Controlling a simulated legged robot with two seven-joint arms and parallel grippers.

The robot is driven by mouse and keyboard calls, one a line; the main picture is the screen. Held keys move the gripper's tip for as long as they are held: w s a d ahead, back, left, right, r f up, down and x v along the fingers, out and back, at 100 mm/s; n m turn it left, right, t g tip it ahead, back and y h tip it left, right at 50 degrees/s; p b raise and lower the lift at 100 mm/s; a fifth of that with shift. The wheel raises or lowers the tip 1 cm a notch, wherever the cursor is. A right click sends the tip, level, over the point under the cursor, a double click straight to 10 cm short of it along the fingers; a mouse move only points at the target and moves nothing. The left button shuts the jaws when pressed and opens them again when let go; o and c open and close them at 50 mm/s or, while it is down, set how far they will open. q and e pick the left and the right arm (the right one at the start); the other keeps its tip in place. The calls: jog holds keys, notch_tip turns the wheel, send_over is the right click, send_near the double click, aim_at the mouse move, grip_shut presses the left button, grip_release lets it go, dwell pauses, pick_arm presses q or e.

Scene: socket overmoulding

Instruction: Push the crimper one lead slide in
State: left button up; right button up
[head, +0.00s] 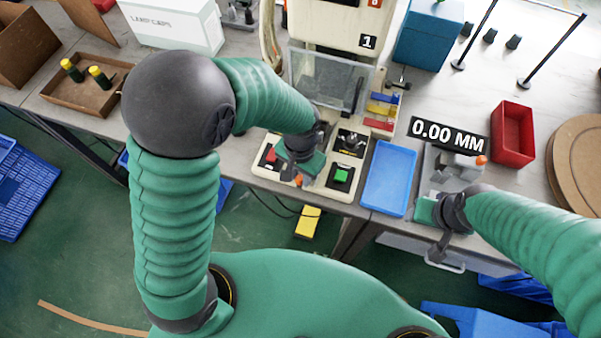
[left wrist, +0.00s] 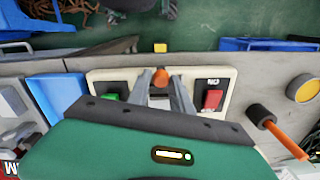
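Crimper one is the cream machine with the "1" label (head: 368,42), a clear guard (head: 330,78) and a cream front panel (head: 318,186). The panel carries a green button (head: 341,176) and a red switch (left wrist: 212,99). An orange knob (left wrist: 161,80) stands at the panel's middle front; which part it belongs to is not clear. My left gripper (left wrist: 160,77) is over the panel, its fingers apart on either side of the knob. Contact is not clear. The lead slide is not clearly seen. My right gripper (head: 437,250) is at the right, near the grey gauge fixture; its fingers are unclear.
A blue tray (head: 371,205) lies right of the panel. The gauge with the "0.00 MM" display (head: 448,135) and a red bin (head: 530,145) are farther right. A brown tray (head: 55,102) with yellow-capped bottles is at the left. An orange-handled tool (left wrist: 285,140) shows in the wrist view.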

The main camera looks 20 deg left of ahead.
pick_arm(q)
jog(key=shift+a, duration=0.15)
grip_shut()
dwell(0.9)
